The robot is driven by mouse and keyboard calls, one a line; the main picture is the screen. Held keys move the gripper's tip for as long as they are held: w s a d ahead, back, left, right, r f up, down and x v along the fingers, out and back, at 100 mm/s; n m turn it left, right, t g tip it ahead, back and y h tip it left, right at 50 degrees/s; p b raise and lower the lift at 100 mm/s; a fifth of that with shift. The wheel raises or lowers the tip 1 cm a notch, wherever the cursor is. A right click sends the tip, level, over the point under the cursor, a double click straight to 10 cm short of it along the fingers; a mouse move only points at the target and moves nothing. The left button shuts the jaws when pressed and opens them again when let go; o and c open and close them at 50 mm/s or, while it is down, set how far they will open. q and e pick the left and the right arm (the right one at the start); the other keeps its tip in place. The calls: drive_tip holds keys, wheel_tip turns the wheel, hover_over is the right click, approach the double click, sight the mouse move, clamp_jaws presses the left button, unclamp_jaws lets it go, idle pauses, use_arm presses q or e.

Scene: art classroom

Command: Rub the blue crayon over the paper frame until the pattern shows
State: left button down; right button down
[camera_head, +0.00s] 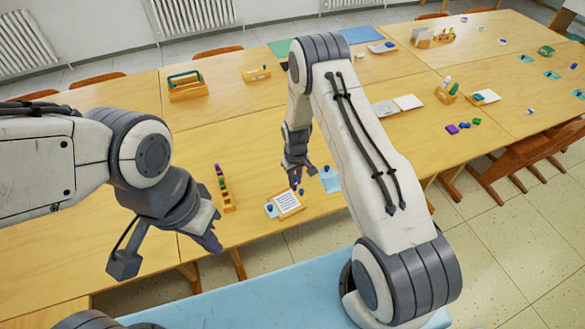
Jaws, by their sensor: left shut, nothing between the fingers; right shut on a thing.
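The paper frame (298,208), a wooden-edged frame around a white sheet with faint lines, lies near the table's front edge in the head view. My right gripper (297,182) is just above and behind its upper right corner, shut on a small blue thing that looks like the blue crayon (301,191). The fingers hide most of it, and I cannot tell whether its tip touches the paper. My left gripper (212,243) is shut and empty, left of the frame at the table's front edge.
A wooden holder with coloured pieces (227,201) stands left of the frame. A small blue object (270,207) lies at the frame's left side, and a light blue sheet (331,184) lies to its right. A wooden caddy (188,92) stands farther back.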

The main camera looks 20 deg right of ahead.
wheel_tip(320, 180, up, 2)
drive_tip(key=shift+r+p, duration=0.15)
drive_tip(key=shift+p, duration=0.35)
idle(0.4)
